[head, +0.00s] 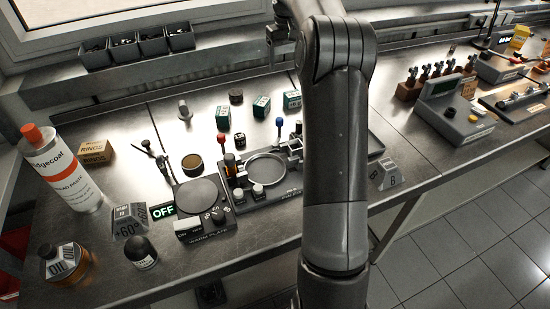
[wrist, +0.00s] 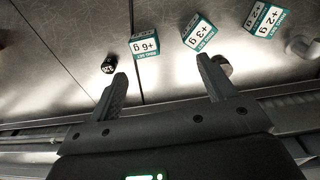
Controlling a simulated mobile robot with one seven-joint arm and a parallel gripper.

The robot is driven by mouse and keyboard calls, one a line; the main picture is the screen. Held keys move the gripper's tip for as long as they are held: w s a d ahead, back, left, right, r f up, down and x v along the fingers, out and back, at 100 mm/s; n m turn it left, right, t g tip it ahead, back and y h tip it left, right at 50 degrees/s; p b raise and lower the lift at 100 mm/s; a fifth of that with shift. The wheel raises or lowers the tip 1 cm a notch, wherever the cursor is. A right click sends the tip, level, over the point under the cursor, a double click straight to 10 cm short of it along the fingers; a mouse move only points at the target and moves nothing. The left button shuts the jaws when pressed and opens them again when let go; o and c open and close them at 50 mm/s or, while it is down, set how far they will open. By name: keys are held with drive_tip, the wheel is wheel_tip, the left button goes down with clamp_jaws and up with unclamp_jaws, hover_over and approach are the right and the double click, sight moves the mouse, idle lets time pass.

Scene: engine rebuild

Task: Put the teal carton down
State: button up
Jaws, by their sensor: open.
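Three teal and white cartons stand on the steel bench: a left one (head: 223,118), a middle one (head: 261,106) and a right one (head: 291,101) in the head view. In the wrist view they are marked +6 g (wrist: 145,46), +3 g (wrist: 198,34) and +2 g (wrist: 262,18). I cannot tell which one the task means. My gripper (wrist: 165,78) is open, with nothing between its fingers. The cartons lie beyond the fingertips, apart from them. In the head view my arm hides part of the bench.
A dark round piece (head: 236,96) lies behind the cartons. A grey knobbed part (head: 183,108) stands left. A small black cylinder (wrist: 108,65) shows near the left finger. Bins (head: 180,40) line the sill.

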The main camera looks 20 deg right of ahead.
drive_tip(key=s+a+r+t, duration=0.1)
drive_tip(key=s+a+r, duration=0.4)
drive_tip(key=s+a, duration=0.4)
drive_tip(key=s+a+r+t, duration=0.2)
drive_tip(key=s+a+r, duration=0.3)
drive_tip(key=s, duration=0.5)
drive_tip(key=s+a+f, duration=0.2)
drive_tip(key=s+f, duration=0.1)
drive_tip(key=s, duration=0.4)
drive_tip(key=s+a+f+t, duration=0.1)
drive_tip(key=s+a+f, duration=0.1)
drive_tip(key=s, duration=0.5)
drive_tip(key=s+a+f+t, duration=0.1)
drive_tip(key=s+a+f, duration=0.2)
drive_tip(key=s, duration=0.4)
drive_tip(key=shift+s+f, duration=0.4)
drive_tip(key=shift+f, duration=0.3)
